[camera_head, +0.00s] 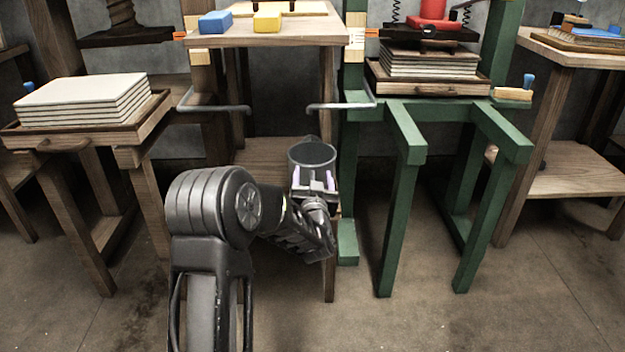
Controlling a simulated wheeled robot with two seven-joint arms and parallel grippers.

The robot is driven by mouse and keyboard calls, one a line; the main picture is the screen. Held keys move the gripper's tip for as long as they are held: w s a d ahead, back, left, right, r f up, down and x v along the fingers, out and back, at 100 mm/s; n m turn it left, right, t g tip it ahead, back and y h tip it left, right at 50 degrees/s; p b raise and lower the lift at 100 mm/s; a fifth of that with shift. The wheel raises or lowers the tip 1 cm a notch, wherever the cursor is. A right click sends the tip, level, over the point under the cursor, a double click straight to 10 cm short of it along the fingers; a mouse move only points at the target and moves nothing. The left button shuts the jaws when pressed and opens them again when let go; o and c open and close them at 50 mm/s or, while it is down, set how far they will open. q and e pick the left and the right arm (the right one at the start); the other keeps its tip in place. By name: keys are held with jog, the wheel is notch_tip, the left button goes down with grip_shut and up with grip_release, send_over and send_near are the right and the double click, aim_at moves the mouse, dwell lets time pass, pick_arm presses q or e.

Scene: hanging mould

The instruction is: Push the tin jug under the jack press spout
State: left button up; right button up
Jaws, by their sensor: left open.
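The tin jug (312,153) is a dark grey open-topped vessel, upright over the lower shelf of the middle wooden table. My left gripper (314,181) is open at the jug's near side, with its pale purple finger pads apart. It hides the jug's lower part, and I cannot tell whether the fingers touch it. The jack press (404,132) is the green frame with a red jack (432,14) on top. Its grey bent spout (340,106) ends to the left, just above the jug's rim in the picture. My right gripper is not in view.
A wooden press on the left has a similar grey spout (213,107) and a stack of pale sheets (82,100). Blue (215,22) and yellow (267,21) blocks lie on the middle table. The shelf (262,155) is bare left of the jug.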

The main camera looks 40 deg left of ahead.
pick_arm(q)
grip_shut()
dwell(0.5)
dwell(0.7)
